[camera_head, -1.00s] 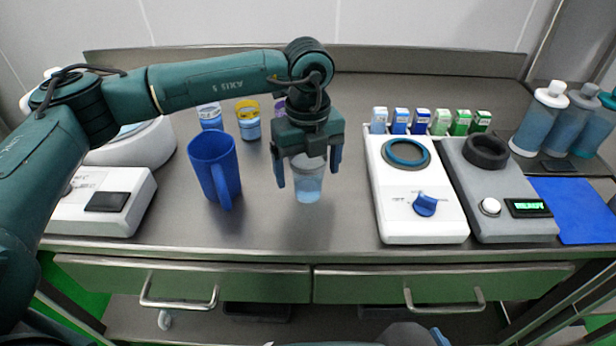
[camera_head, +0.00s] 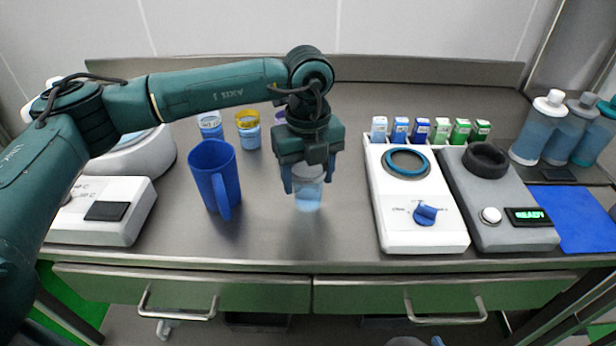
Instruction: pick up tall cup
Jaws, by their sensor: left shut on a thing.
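The tall cup (camera_head: 308,200) is a clear, bluish see-through cup standing upright at the middle of the steel bench. My left gripper (camera_head: 308,184) points straight down over it, with a finger on each side, shut on its upper part. The gripper body hides the cup's rim. I cannot tell whether the cup's base touches the bench. My right gripper is not in view.
A blue pitcher (camera_head: 215,178) stands close to the left of the cup. Small jars (camera_head: 248,130) stand behind. A white device with a blue knob (camera_head: 425,214) and a grey device (camera_head: 490,190) are on the right. The bench front is clear.

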